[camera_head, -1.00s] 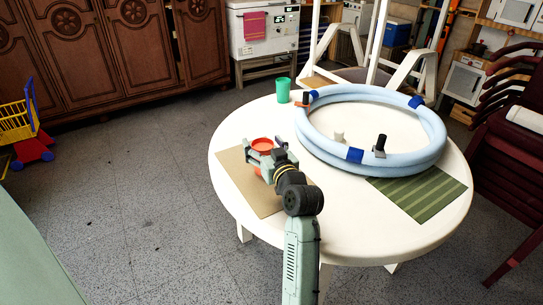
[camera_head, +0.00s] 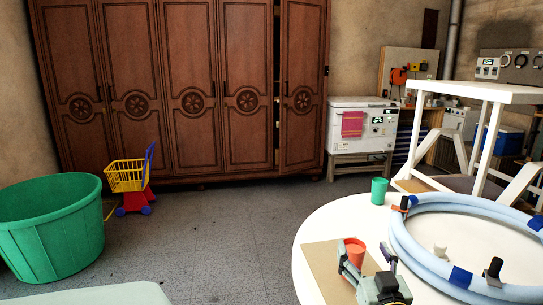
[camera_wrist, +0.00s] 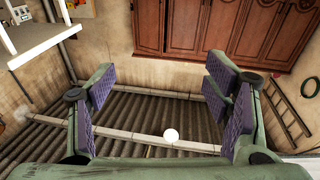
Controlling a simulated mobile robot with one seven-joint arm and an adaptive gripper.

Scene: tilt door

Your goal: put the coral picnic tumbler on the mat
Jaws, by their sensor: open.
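The coral tumbler (camera_head: 355,250) stands upright at the tan mat (camera_head: 322,262) on the round white table; my gripper partly hides its lower part. My gripper (camera_head: 370,258) is at the bottom of the head view, just in front of the tumbler; I cannot tell if it touches it. In the wrist view my gripper (camera_wrist: 165,100) is open, its purple-padded fingers wide apart with nothing between them. The tumbler does not show there. The green striped mat from the earlier head view is out of view now.
A pale blue ring (camera_head: 405,240) with dark blue bands covers much of the white table (camera_head: 318,235). A green cup (camera_head: 379,190) stands near the table's far edge.

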